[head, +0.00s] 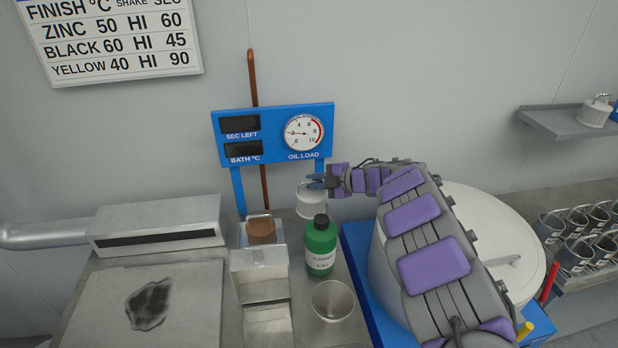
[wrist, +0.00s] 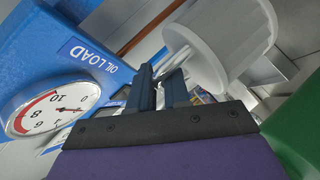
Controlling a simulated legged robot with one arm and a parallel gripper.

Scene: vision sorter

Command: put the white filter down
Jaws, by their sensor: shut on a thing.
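The white filter (head: 311,204) is a short white cylinder behind the green bottle, below the blue gauge panel. My gripper (head: 318,182) reaches in from the right at its top and is shut on its thin handle. In the wrist view, the filter (wrist: 228,45) hangs beyond the dark fingers (wrist: 160,85), with its pale stem running to the fingertips. Whether its underside touches the bench is not clear.
A green bottle (head: 320,246) and a clear cup (head: 333,301) stand in front of the filter. A clear box with brown contents (head: 261,231) is to its left. The blue panel (head: 221,131) rises behind. A similar pale canister (head: 596,112) sits on the right shelf (head: 560,121).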

